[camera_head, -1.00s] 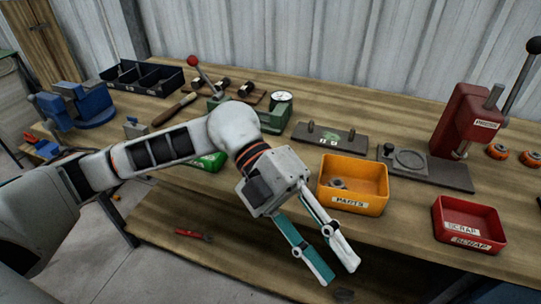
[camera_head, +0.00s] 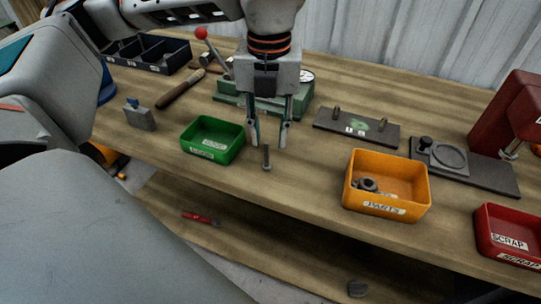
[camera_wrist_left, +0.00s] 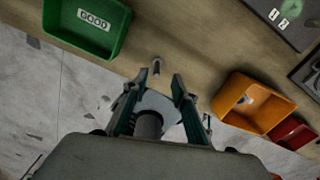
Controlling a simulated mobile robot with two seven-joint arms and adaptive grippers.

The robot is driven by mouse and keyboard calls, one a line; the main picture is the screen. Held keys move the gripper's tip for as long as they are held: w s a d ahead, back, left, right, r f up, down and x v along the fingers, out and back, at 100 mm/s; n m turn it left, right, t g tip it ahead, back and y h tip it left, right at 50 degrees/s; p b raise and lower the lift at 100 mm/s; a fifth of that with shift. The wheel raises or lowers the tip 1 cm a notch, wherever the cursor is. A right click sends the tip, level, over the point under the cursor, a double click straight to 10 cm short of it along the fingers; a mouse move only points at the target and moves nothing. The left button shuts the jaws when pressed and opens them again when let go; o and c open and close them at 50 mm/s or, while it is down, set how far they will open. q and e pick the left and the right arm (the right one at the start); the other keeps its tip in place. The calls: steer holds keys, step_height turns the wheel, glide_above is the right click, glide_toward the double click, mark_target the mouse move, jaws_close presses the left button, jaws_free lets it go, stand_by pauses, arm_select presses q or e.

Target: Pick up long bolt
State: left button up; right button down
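The long bolt (camera_head: 266,158) is a thin grey bolt on the wooden bench, between the green and orange bins. Its wider end is toward the bench's front edge; I cannot tell whether it stands or lies. It also shows in the left wrist view (camera_wrist_left: 157,67), just beyond the fingertips. My left gripper (camera_head: 270,143) points down over the bench, open and empty. Its two fingers are apart, with the bolt's upper end close to the gap between their tips in the head view. In the left wrist view the open fingers (camera_wrist_left: 154,82) frame the bolt's near side. My right gripper is not in view.
A green bin (camera_head: 212,139) stands left of the bolt, an orange parts bin (camera_head: 387,208) right, and a red scrap bin (camera_head: 515,254) farther right. A green press base (camera_head: 230,97) is behind my gripper. A dark plate with pegs (camera_head: 356,129) lies behind right.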

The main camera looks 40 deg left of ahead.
mark_target(266, 144)
arm_select(q)
steer(key=f, duration=0.4)
steer(key=f+b, duration=0.1)
steer(key=f, duration=0.1)
steer(key=shift+s+a+f, duration=0.1)
steer(key=shift+a+f, duration=0.1)
steer(key=shift+a, duration=0.1)
jaws_close()
